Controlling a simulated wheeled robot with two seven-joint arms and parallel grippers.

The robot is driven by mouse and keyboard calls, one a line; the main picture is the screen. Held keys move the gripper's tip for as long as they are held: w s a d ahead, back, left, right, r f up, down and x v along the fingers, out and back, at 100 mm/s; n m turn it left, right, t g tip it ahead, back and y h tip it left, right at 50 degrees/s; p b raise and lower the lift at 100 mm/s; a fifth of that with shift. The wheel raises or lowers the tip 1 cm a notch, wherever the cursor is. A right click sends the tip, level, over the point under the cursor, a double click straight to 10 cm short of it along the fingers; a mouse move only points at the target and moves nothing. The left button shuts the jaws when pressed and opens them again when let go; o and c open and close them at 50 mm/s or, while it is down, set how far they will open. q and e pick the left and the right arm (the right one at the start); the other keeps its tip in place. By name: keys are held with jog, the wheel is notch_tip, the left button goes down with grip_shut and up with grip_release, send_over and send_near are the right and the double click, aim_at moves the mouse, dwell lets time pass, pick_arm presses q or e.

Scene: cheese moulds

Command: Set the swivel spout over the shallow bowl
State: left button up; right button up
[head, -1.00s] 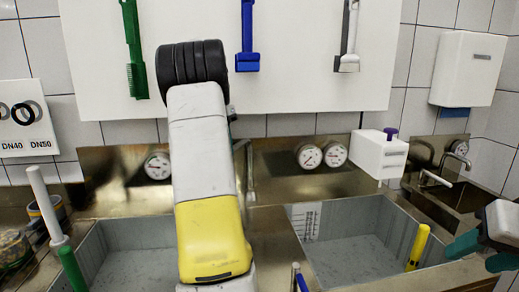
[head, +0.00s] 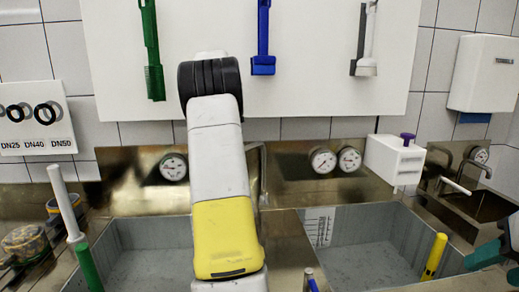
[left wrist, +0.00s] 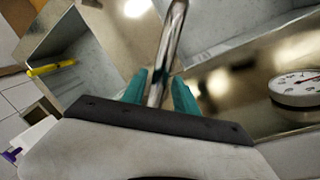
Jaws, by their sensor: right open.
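The swivel spout (left wrist: 165,55) is a shiny metal pipe. In the left wrist view it runs between the teal fingers of my left gripper (left wrist: 159,88); whether they press on it is unclear. In the head view my left arm hides that gripper and most of the spout; an upright pipe (head: 263,175) shows just right of the arm. Two grey bowls stand side by side, the left bowl (head: 130,235) and the right bowl (head: 375,222); I cannot tell surely which is shallow. My right gripper (head: 499,266) is open and empty at the right edge, partly cut off.
A green-and-white brush (head: 88,265) stands at the left bowl and a yellow-handled tool (head: 434,257) in the right bowl. Gauges (head: 323,161) line the steel back panel. A white box (head: 395,160) with a purple knob stands behind the right bowl.

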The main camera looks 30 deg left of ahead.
pick_arm(q)
jog(key=shift+o, duration=0.2)
notch_tip(320, 180, up, 8)
jog(key=a, duration=0.1)
jog(key=shift+a+f, duration=0.2)
jog(key=shift+a, duration=0.05)
dwell(0.3)
